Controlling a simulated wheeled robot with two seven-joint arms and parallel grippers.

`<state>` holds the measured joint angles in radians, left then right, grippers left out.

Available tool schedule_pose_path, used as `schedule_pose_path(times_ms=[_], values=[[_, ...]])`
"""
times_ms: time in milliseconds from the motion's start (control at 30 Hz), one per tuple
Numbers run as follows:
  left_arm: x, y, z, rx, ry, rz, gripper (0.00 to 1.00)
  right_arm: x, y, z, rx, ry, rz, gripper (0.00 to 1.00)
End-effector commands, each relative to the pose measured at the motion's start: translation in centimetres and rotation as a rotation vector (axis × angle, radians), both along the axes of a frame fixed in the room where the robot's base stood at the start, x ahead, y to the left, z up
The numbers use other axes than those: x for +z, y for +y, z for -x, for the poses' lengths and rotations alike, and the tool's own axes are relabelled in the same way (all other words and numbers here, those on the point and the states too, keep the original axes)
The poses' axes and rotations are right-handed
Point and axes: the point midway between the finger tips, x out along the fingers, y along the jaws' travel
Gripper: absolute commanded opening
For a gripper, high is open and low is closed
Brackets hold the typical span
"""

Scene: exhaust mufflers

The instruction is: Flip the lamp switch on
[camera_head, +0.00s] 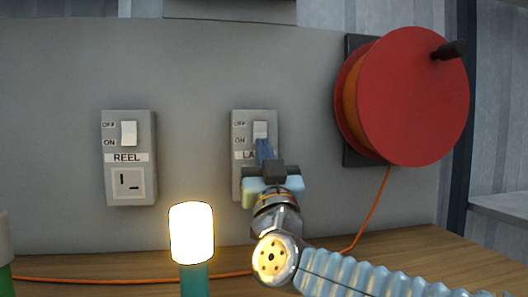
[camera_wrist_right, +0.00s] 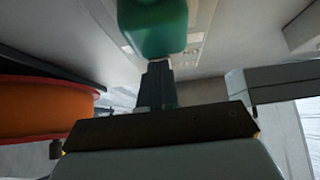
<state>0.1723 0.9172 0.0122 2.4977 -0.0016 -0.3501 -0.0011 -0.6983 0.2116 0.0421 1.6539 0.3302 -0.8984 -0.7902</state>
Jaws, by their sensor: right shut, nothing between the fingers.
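The lamp switch (camera_head: 260,129) is a white rocker on a grey wall box with OFF above ON. The box label is partly hidden by my right gripper. My right gripper (camera_head: 264,148) is shut and empty, its blue fingertips over the rocker's lower end near ON. I cannot tell whether they touch it. In the right wrist view the dark fingers (camera_wrist_right: 157,88) point toward the wall, with a green block in front whose identity is unclear. A lamp (camera_head: 191,233) with a teal base glows bright yellow-white below left. My left gripper is not in view.
A similar box with a REEL switch (camera_head: 129,133) and a socket is to the left. A red cable reel (camera_head: 405,95) is mounted at right; its orange cord runs down to the wooden table (camera_head: 440,265). A green-based object (camera_head: 4,245) is cut off at the left edge.

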Motion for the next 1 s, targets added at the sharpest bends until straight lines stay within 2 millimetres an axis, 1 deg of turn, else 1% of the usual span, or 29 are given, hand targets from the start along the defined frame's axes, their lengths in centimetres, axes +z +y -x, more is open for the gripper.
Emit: schedule_pose_path(times_ms=[133, 300, 500, 633, 1000], values=[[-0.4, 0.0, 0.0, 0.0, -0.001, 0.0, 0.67, -1.2, -0.3, 1.4, 0.001, 0.0, 0.0, 0.0], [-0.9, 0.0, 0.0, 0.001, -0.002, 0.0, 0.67, -3.0, -0.7, 3.7, 0.001, -0.001, 0.0, 0.0], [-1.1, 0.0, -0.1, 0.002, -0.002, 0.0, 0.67, -4.3, -1.1, 5.4, 0.001, -0.001, 0.0, 0.0], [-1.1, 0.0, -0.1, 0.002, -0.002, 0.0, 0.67, -4.5, -1.1, 5.7, 0.0, -0.001, -0.002, 0.0], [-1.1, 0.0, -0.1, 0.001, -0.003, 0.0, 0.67, -4.5, -1.1, 5.7, 0.001, -0.001, -0.001, 0.0]])
